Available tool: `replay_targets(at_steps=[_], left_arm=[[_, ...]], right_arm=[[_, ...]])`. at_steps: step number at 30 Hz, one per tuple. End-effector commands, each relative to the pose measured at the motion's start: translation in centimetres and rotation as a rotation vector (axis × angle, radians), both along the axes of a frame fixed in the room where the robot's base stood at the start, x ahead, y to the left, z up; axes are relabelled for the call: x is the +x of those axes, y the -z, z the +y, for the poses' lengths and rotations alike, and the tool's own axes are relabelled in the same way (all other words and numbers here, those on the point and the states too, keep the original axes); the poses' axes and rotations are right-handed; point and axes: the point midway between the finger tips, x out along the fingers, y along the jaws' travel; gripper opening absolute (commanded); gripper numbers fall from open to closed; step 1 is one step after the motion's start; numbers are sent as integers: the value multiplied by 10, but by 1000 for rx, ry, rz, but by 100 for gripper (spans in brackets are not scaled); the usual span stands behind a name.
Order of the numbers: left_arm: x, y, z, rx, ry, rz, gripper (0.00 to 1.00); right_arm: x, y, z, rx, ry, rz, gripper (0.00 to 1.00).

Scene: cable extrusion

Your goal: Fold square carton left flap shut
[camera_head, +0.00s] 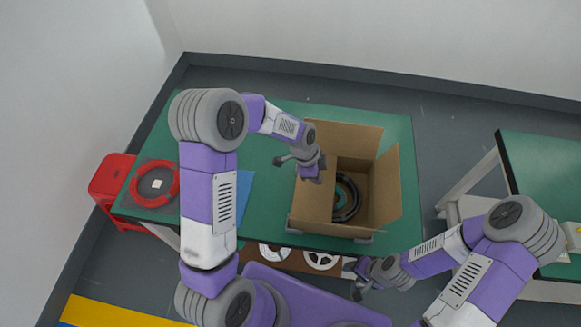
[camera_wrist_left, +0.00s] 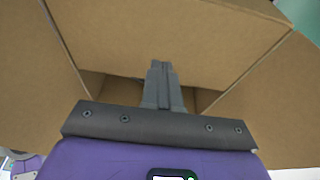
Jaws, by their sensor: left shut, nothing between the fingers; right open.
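The brown square carton (camera_head: 352,231) stands open on the green table. Its left flap (camera_head: 313,207) leans inward over the left part of the opening, not flat. The far flap (camera_head: 345,137) and right flap (camera_head: 387,187) stand up. A black ring (camera_head: 348,205) shows inside, partly hidden by the left flap. My left gripper (camera_head: 316,178) is shut and empty over the left flap; I cannot tell whether it touches. In the left wrist view its closed fingers (camera_wrist_left: 163,82) point at the cardboard panels (camera_wrist_left: 165,38). My right gripper (camera_head: 357,283) is open, low in front of the table.
A red ring (camera_head: 154,184) lies on the table's left end beside a blue sheet (camera_head: 244,195). A red stool (camera_head: 108,176) stands left of the table. White reels (camera_head: 320,261) sit on a lower shelf. Another green table (camera_head: 545,165) is at the right.

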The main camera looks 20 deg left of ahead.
Motion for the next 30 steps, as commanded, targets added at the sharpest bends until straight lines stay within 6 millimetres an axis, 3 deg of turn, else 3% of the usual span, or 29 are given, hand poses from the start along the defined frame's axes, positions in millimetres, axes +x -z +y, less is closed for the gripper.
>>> replay_targets(at_steps=[3,15,30], left_arm=[[1,-24,0,0,1,-4,0],[2,-77,0,-1,0,-6,0],[1,-78,0,-1,1,-5,0]], right_arm=[[0,-16,0,0,0,0,50],[0,-49,0,0,0,0,50],[0,-48,0,0,0,0,50]])
